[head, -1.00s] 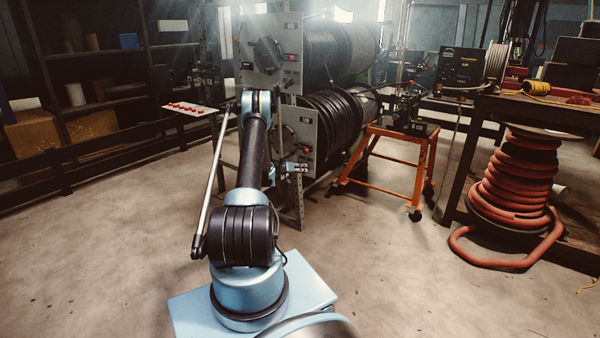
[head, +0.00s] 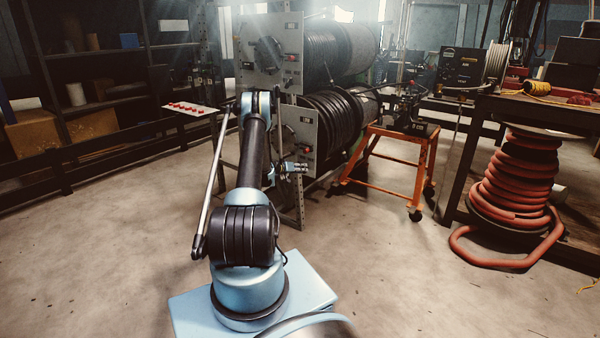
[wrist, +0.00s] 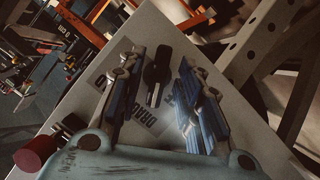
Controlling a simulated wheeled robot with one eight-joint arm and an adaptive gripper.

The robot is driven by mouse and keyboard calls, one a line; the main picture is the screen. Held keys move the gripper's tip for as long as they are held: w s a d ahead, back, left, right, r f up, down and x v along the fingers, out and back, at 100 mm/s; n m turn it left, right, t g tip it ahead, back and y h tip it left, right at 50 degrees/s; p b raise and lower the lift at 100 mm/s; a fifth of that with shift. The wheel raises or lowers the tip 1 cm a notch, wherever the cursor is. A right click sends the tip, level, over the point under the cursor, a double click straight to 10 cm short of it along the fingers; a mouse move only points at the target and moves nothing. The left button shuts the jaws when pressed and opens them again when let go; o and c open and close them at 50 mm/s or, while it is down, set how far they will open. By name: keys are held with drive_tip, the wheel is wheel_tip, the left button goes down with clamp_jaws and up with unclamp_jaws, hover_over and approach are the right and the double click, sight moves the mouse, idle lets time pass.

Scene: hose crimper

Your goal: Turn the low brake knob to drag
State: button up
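The low brake knob (wrist: 157,75) is a black pointer-shaped knob on a grey panel, seen in the wrist view. Dark lettering that reads partly as DRAG is printed on the panel beside it. My gripper (wrist: 160,64) is open, with one blue-padded finger on each side of the knob and gaps between. I cannot tell how far the fingertips are from the panel. In the head view, my gripper (head: 296,167) is at the lower grey panel (head: 299,122), and my arm hides the knob there.
A red knob (wrist: 36,152) sits on the left of the panel in the wrist view. Black hose reels (head: 335,115) stand behind the panels. A perforated metal post (head: 299,200) is close by. An orange stand (head: 385,180) is to the right. The floor in front is clear.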

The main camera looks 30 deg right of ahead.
drive_tip(key=v, duration=1.2)
idle(0.3)
